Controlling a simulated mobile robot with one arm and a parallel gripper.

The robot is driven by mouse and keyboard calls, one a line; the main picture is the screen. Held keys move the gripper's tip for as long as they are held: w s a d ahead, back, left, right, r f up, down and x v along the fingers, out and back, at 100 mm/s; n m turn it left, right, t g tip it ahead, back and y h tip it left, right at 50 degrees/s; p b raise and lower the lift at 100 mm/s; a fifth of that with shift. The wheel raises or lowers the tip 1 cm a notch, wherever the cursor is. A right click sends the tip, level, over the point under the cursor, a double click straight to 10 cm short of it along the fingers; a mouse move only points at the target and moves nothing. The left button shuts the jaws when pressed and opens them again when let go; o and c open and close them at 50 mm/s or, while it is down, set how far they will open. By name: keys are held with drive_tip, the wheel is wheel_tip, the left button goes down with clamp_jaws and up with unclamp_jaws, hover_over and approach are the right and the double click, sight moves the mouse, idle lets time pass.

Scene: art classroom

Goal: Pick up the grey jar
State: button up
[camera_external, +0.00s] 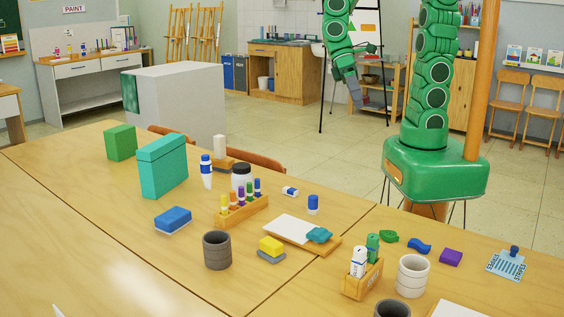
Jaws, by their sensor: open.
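A dark grey, ribbed, open-topped jar (217,252) stands upright on the wooden table (120,235), left of the middle front. A second dark grey round vessel (391,309) is cut off by the bottom edge of the picture, so only its upper part shows. I cannot tell which of the two the task means. My gripper (356,98) hangs from the green arm at the top of the picture, beyond the table. It is open, well away from both vessels, and nothing shows in it.
Near the left grey jar are a yellow-and-grey block (271,246), a blue eraser (173,219) and a wooden marker rack (241,211). A cream ribbed jar (411,278) and a wooden holder (361,281) stand at the right. The table's left front is mostly clear.

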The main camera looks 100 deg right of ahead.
drive_tip(key=w+a+f+m+y, duration=0.2)
drive_tip(key=w+a+m+y, duration=0.1)
drive_tip(key=w, duration=0.6)
drive_tip(key=m+t+y, duration=0.2)
drive_tip(key=m+t, duration=0.8)
drive_tip(key=m, duration=0.8)
approach(239, 172)
wheel_tip(239, 172, down, 3)
drive_tip(key=w, duration=0.1)
drive_tip(key=shift+w+a+f, duration=0.2)
drive_tip(key=shift+w+a, duration=0.65)
drive_tip(key=shift+a, duration=0.05)
drive_tip(key=shift+w+a+f, duration=0.15)
drive_tip(key=shift+w+a, duration=0.2)
drive_tip(key=shift+a, duration=0.45)
drive_tip(key=shift+w+a+f, duration=0.15)
drive_tip(key=shift+w+a, duration=0.15)
drive_tip(key=shift+a, duration=0.55)
drive_tip(key=shift+x, duration=0.95)
drive_tip(key=shift+w, duration=0.1)
drive_tip(key=shift+c, duration=0.4)
drive_tip(key=c, duration=1.2)
